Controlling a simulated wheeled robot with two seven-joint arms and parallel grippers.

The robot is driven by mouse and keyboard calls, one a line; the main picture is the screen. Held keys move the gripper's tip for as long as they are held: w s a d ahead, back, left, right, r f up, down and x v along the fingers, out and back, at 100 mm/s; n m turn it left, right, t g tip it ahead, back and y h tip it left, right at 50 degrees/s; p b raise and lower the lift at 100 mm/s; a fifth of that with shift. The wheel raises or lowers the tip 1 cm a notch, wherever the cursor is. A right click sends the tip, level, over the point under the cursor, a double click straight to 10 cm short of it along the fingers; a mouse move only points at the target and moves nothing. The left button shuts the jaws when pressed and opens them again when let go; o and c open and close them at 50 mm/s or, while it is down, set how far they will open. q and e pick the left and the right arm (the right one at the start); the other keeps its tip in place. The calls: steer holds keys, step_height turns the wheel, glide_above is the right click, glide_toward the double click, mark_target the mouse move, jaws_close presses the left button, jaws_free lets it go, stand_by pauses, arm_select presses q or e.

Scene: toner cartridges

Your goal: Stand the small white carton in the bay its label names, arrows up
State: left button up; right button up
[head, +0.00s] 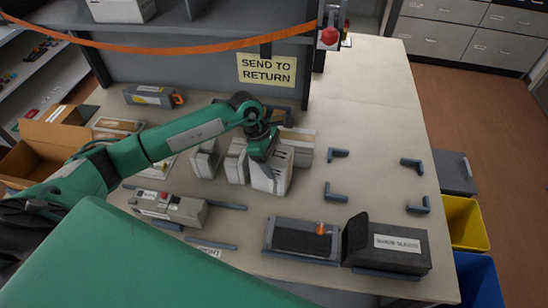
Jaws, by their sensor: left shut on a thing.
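My left gripper (264,150) comes in from the left and is shut at the top of a white carton (270,178) near the middle of the table. The carton looks upright; its label and arrows are too small to read. Two more pale cartons, one (236,162) right beside it and one (205,160) farther left, stand in the same row. I cannot tell whether the held carton touches the table. A yellow sign (266,70) behind reads "SEND TO RETURN". My right gripper is not in view.
Dark corner brackets (337,192) mark an empty area at right. A grey box (298,146) is behind the held carton. A grey device (168,208), dark tray (300,241) and black labelled unit (386,247) line the front. An orange strap (180,46) crosses above; an open cardboard box (50,140) is left.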

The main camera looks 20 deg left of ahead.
arm_select(q)
steer(key=shift+f, duration=0.1)
steer(key=o, duration=1.6)
